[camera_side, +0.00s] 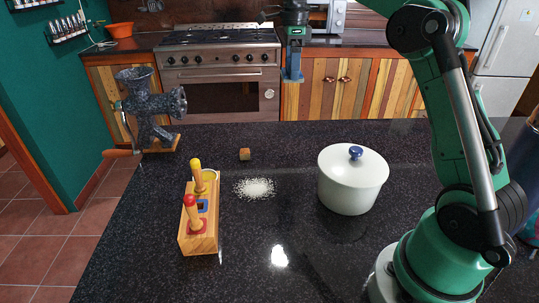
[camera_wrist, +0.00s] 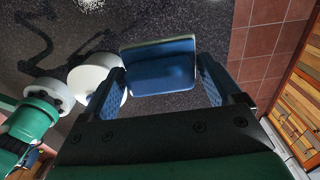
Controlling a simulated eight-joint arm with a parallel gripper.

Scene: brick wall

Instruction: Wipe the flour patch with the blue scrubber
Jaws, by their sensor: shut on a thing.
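The flour patch (camera_side: 254,188) is a thin white scatter on the dark speckled counter, between the wooden block and the white pot. My gripper (camera_side: 292,76) is high in the side view, raised above the counter and well apart from the patch. In the wrist view, the blue scrubber (camera_wrist: 160,70), a rounded slab with a paler edge, sits between my two blue fingers (camera_wrist: 165,84), and the gripper is shut on it. In the side view the scrubber is hard to tell from the blue fingers.
A white lidded pot (camera_side: 350,190) with a blue knob stands right of the patch. A wooden block (camera_side: 200,238) with red and yellow handles stands left. A grinder (camera_side: 145,108) stands at the back left. The front counter is clear.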

